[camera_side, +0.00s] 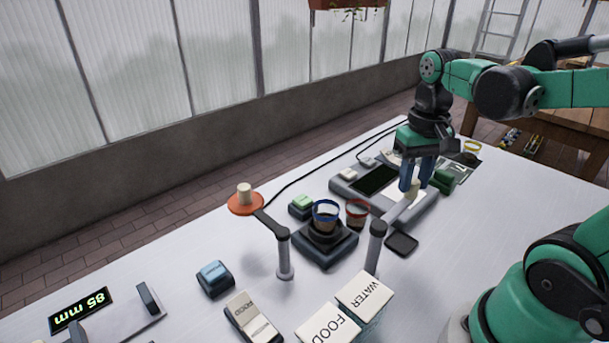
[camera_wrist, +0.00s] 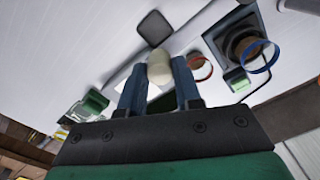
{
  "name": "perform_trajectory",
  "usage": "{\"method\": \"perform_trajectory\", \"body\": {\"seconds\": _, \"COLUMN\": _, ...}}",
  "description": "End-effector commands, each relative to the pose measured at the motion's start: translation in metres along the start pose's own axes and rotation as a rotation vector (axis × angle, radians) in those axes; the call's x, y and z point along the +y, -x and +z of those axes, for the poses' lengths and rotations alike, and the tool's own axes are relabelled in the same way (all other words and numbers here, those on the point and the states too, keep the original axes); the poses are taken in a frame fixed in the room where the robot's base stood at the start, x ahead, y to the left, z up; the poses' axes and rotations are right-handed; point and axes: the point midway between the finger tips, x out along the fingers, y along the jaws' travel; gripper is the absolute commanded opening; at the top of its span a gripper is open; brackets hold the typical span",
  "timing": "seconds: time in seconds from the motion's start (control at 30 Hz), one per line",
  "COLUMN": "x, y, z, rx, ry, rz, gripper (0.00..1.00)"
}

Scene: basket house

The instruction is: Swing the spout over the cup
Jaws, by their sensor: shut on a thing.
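A blue-rimmed cup (camera_side: 325,217) stands on a dark square stand (camera_side: 327,248), left of the arm. A red-rimmed cup (camera_side: 357,214) is beside it, between stand and arm. Both rims show in the wrist view, blue (camera_wrist: 262,58) and red (camera_wrist: 200,68). I cannot tell which part is the spout.
FOOD and WATER boxes (camera_side: 362,294) stand at the front. A dark pad (camera_side: 401,243) lies right of the post.

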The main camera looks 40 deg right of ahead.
Motion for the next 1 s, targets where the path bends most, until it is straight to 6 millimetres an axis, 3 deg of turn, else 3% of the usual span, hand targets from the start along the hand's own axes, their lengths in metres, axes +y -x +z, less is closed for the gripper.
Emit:
{"method": "perform_trajectory", "body": {"seconds": 0.5, "x": -0.023, "y": 0.000, "z": -0.024, "rx": -0.001, "ry": 0.002, "rz": -0.003, "gripper": 0.16}}
{"method": "perform_trajectory", "body": {"seconds": 1.0, "x": -0.028, "y": 0.000, "z": -0.028, "rx": 0.001, "ry": 0.002, "rz": -0.001, "gripper": 0.16}}
